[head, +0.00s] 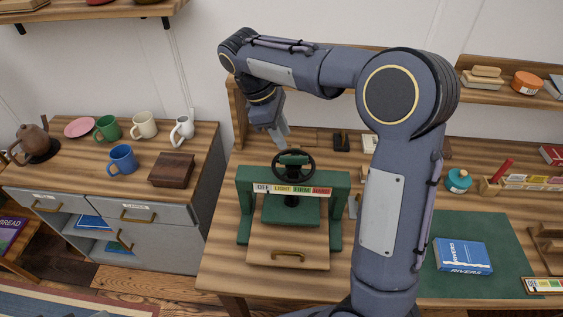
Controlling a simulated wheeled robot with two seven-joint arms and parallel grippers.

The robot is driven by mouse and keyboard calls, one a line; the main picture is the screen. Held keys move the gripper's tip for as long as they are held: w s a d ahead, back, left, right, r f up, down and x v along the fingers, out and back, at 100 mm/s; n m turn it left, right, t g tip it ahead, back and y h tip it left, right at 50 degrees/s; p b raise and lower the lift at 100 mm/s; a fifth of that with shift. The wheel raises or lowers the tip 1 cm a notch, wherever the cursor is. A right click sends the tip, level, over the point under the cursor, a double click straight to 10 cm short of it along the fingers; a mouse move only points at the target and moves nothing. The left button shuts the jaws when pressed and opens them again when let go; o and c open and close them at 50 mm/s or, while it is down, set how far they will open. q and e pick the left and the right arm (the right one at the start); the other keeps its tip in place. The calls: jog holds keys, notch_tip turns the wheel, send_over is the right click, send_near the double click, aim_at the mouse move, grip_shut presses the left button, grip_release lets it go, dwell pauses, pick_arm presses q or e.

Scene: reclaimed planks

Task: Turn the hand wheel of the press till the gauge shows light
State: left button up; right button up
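The green press (246,207) stands on the wooden workbench. Its black hand wheel (293,165) sits on top at the centre. The gauge (291,190) is a strip across the press front, with coloured sections that seem to read off, light, firm and hard. I cannot make out which one is marked. My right gripper (279,138) points down, just above and behind the wheel's upper left rim. It seems apart from the wheel, and its fingers are too small to tell open from shut. My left gripper is not in view.
A side cabinet (60,180) at left holds mugs, a teapot and a dark wooden box (172,170). A blue book (462,256) lies on a green mat (495,285) at right. A turquoise pot (458,181) stands behind it. My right arm hides part of the bench.

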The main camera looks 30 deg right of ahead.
aim_at(293, 156)
jog(key=shift+w+a+f+n, duration=0.1)
jog(key=shift+a+n, duration=0.05)
jog(key=shift+n, duration=0.75)
jog(key=x, duration=0.7)
jog(key=shift+d+f, duration=0.2)
jog(key=shift+f, duration=0.05)
jog(key=shift+c, duration=0.4)
grip_shut()
